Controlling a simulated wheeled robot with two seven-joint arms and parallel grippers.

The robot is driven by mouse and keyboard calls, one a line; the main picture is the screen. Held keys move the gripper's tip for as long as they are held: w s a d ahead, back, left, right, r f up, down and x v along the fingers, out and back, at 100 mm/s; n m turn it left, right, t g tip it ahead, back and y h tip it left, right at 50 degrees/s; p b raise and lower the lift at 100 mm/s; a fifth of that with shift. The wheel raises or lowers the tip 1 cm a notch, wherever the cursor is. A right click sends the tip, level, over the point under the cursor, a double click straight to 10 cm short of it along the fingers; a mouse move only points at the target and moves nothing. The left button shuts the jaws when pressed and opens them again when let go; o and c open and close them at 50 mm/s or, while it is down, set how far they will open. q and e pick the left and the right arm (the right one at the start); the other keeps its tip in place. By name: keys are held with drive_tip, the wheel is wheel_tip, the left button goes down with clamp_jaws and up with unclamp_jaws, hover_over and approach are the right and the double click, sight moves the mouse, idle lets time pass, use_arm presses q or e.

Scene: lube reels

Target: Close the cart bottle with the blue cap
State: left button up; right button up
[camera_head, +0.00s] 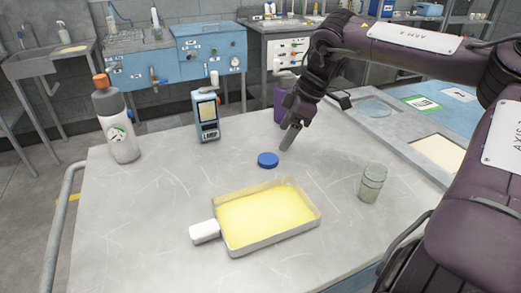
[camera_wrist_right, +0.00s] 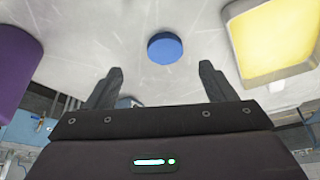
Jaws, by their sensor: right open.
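The blue cap (camera_head: 268,160) lies flat on the grey cart top, behind the yellow-filled tray. It also shows in the right wrist view (camera_wrist_right: 165,47), beyond and between my fingertips. My right gripper (camera_head: 290,138) points down just behind and right of the cap, open and empty, not touching it. A purple container (camera_head: 280,103) stands at the cart's back edge, partly hidden by my right gripper; its top is hard to make out. A grey-white bottle with an orange cap (camera_head: 118,132) stands upright at the left. I cannot tell which is the cart bottle. My left gripper is not in view.
The tray of yellow liquid (camera_head: 229,243) with a white handle sits at the front middle. A glass jar (camera_head: 372,184) stands at the right, and a handheld meter (camera_head: 206,117) at the back. The cart top (camera_head: 165,195) is clear at left.

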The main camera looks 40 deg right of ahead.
sight(269, 158)
drive_tip(key=shift+x, duration=1.2)
drive_tip(key=shift+s+a, duration=0.1)
drive_tip(key=shift+s, duration=0.05)
drive_tip(key=x, duration=0.5)
drive_tip(key=shift+a, duration=0.4)
drive_tip(key=shift+c, duration=0.4)
drive_tip(key=c, duration=1)
